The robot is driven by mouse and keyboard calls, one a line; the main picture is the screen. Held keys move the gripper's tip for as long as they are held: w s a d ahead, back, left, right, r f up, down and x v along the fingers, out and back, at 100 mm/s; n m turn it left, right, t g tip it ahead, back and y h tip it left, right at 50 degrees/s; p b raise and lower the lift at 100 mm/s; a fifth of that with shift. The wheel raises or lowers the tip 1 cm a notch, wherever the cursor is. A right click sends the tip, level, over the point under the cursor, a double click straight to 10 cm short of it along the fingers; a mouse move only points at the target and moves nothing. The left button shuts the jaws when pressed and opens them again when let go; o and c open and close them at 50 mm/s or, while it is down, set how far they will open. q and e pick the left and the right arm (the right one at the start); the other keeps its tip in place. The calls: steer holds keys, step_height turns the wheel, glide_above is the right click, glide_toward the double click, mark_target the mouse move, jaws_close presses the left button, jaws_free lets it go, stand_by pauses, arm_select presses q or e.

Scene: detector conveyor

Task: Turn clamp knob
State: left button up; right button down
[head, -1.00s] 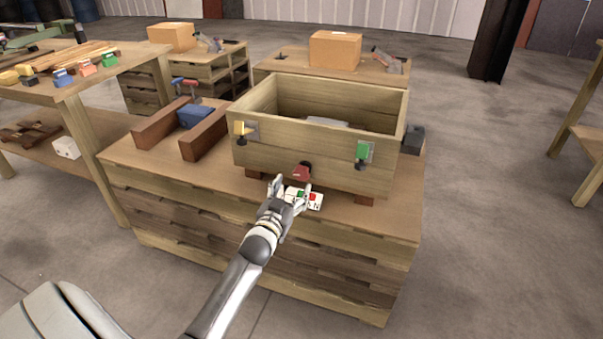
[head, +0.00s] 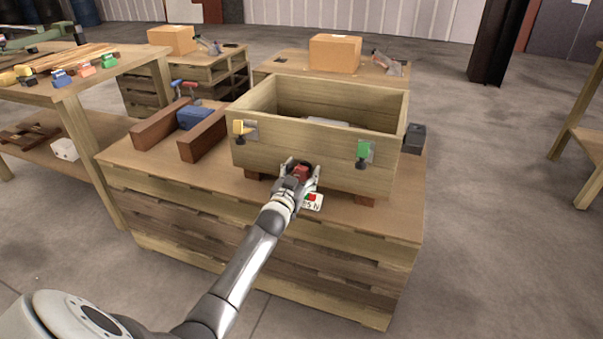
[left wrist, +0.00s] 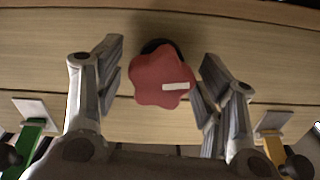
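The red clamp knob (head: 301,172) sits low on the front wall of the wooden box (head: 290,150). In the left wrist view the knob (left wrist: 162,82) is a lobed red disc with a white mark on its right half. My left gripper (head: 302,170) is at the knob, its fingers on either side. In the left wrist view the gripper (left wrist: 160,75) is open, with a visible gap between each finger and the knob. My right gripper is in neither view.
A yellow clamp (head: 240,128) and a green clamp (head: 362,149) are on the box's front wall. A white card with red and green buttons (head: 312,202) lies below the knob. Brown wooden blocks and a blue part (head: 193,117) are left of the box.

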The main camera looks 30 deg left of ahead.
arm_select(q)
steer(key=c, duration=0.9)
steer(key=shift+m, duration=0.4)
steer(key=m, duration=0.2)
steer(key=shift+d+m+p, duration=0.1)
steer(key=shift+m+p, duration=0.25)
steer(key=shift+m, duration=0.05)
steer(key=m, duration=0.4)
steer(key=shift+f, duration=0.1)
steer(key=m, duration=0.5)
steer(key=shift+f, duration=0.1)
steer(key=m+b, duration=0.1)
steer(key=m, duration=0.3)
steer(key=shift+d+m, duration=0.1)
steer(key=shift+m, duration=0.2)
